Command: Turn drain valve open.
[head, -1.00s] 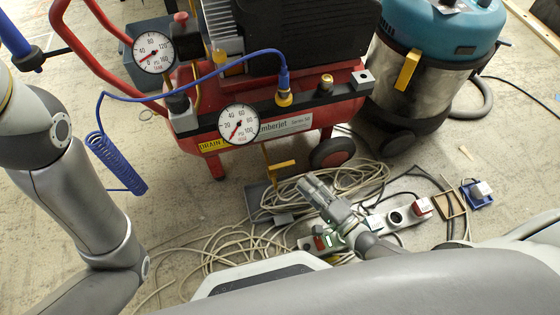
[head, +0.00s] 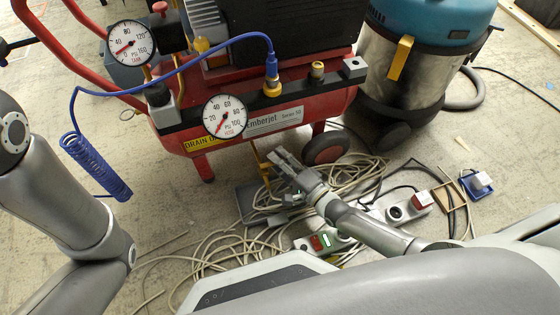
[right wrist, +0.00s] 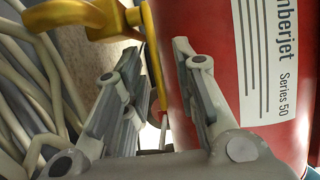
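The red compressor tank (head: 180,130) has a yellow "DRAIN" label (head: 200,143) on its lower edge. Below it hangs the drain valve (head: 264,170), a yellow pipe with a yellow lever, partly hidden by my right gripper. My right gripper (head: 281,159) is open beside the valve, under the tank. My left gripper is outside the picture.
Pale cables (head: 220,240) lie tangled on the floor below the valve. A power strip (head: 395,212) lies under my right arm. The compressor wheel (head: 326,148) is close right of the gripper. A teal vacuum (head: 420,60) stands at the right. Two gauges (head: 224,117) face me.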

